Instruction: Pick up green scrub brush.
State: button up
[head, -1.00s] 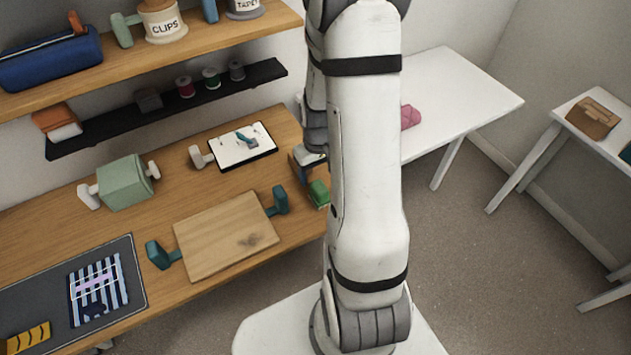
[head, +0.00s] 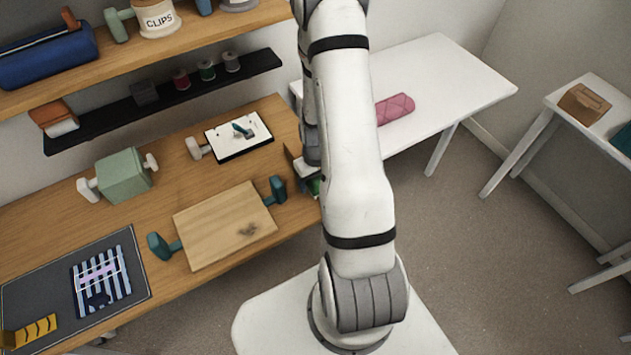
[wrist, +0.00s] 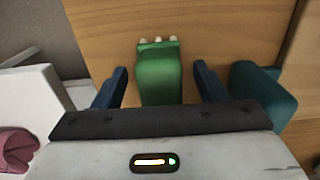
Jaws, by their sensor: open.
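The green scrub brush (wrist: 160,75) lies on the wooden table and shows in the wrist view between the two blue fingers of my gripper (wrist: 160,88). The fingers are open, with a gap on each side of the brush. Its far end shows a few pale bristle tufts or knobs; its near end is hidden behind my gripper body. In the head view only a sliver of the green brush (head: 315,187) shows beside my arm, and my gripper is mostly hidden there.
A wooden board (head: 225,228) with teal handles lies close to the brush; one teal handle (wrist: 262,92) is just right of my right finger. A white side table (head: 450,85) holds a pink roll (head: 395,109). A tablet (head: 238,137) lies behind the board.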

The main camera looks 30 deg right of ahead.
jog(key=shift+c, duration=0.4)
jog(key=c, duration=1)
jog(key=shift+r, duration=0.15)
notch_tip(320, 180, up, 10)
jog(key=shift+f+b, duration=0.15)
jog(key=shift+b, duration=0.65)
jog(key=o, duration=0.5)
jog(key=c, duration=0.5)
